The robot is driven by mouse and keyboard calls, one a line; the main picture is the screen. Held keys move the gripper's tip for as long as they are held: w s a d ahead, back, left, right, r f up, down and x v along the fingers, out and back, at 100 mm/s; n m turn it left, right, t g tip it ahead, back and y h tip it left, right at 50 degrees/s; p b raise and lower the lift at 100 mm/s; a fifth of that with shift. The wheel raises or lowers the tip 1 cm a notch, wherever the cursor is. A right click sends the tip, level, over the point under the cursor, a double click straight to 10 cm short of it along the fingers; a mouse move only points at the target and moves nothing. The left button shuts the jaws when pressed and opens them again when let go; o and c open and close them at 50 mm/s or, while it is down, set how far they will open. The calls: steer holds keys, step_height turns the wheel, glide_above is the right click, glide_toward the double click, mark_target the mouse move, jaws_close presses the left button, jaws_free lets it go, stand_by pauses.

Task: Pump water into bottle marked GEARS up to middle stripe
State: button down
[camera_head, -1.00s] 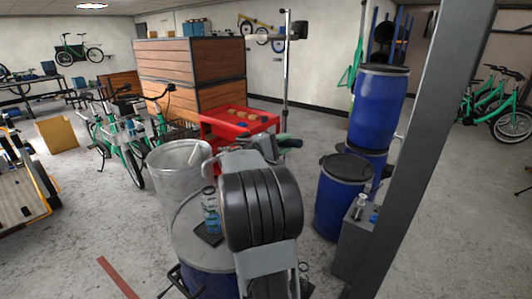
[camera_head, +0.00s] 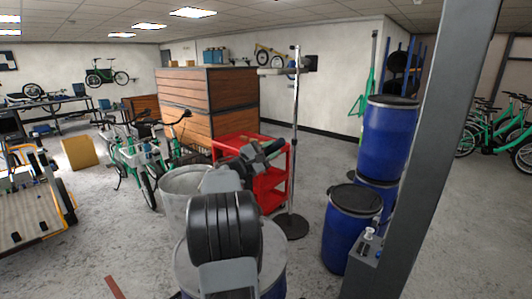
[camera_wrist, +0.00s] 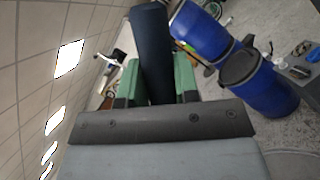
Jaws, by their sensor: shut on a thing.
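My gripper (camera_head: 264,152) is raised above the grey-topped drum (camera_head: 183,262), in front of the red cart. In the wrist view its green fingers (camera_wrist: 158,82) are shut on a dark, bar-like thing (camera_wrist: 150,40) that sticks up between them. I cannot tell what this thing is; it also shows as a dark piece at the gripper in the head view (camera_head: 273,147). No bottle marked GEARS can be made out now, and no stripes are readable. My arm hides much of the drum top.
A red cart (camera_head: 268,188) and a pole stand (camera_head: 293,222) are behind the drum. A metal bin (camera_head: 180,190) is at left. Blue barrels (camera_head: 347,235) and a grey box (camera_head: 362,262) with a small white-topped bottle (camera_head: 368,235) are at right, beside a post.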

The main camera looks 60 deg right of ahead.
steer(key=shift+r, duration=0.1)
steer(key=c, duration=0.8)
jaws_free()
steer(key=shift+c, duration=0.2)
steer(key=shift+w, duration=0.1)
steer(key=shift+w+a+f, duration=0.2)
steer(key=shift+a+f, duration=0.1)
steer(key=b+v, duration=0.4)
steer(key=v, duration=0.9)
